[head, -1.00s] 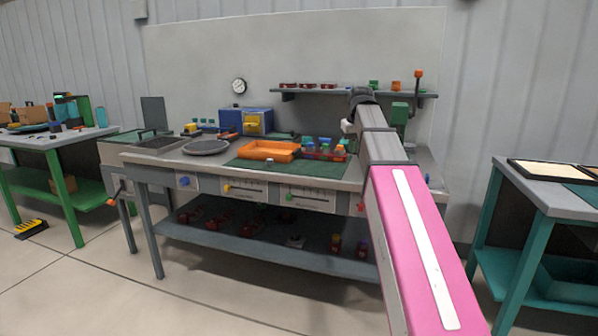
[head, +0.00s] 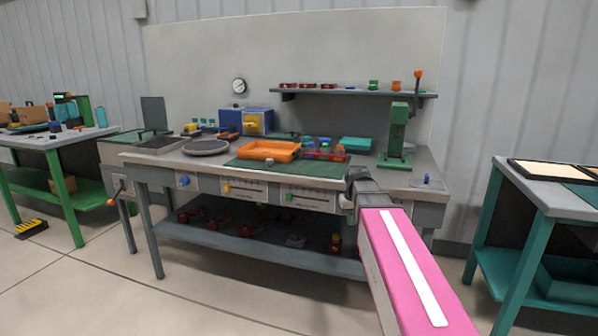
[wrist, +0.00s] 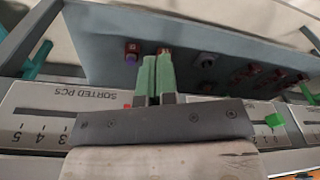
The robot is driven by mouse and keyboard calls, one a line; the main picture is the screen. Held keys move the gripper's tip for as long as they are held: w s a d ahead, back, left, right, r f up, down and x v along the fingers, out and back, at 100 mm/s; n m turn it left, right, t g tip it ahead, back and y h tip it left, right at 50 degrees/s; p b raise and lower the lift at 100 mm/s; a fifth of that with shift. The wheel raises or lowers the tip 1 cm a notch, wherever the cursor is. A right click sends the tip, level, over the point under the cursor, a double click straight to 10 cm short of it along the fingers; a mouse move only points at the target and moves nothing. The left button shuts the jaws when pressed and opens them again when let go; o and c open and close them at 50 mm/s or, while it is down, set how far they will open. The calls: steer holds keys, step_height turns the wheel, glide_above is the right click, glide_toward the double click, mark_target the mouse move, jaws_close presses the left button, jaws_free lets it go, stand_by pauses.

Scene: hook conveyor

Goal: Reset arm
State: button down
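My gripper (wrist: 155,78) shows in the wrist view as two green fingers side by side, almost touching, with nothing visible between them. Beyond the fingertips is the grey lower shelf (wrist: 215,45) of the workbench, with small red parts on it. The drawer front (wrist: 50,125) with a "SORTED PCS" scale lies beside the fingers and reads upside down. In the head view, my pink arm reaches toward the front right of the workbench (head: 425,185); the fingers cannot be made out there.
An orange tray (head: 268,150) and a red crate of coloured parts (head: 322,156) sit on the green mat. A green press (head: 397,135) stands at the bench's right end. A teal table (head: 540,200) is at the right. Floor in front is clear.

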steer(key=s+f, duration=0.7)
steer(key=f, duration=0.3)
steer(key=s+f+m+g, duration=0.1)
steer(key=s+f, duration=0.7)
steer(key=f, duration=0.3)
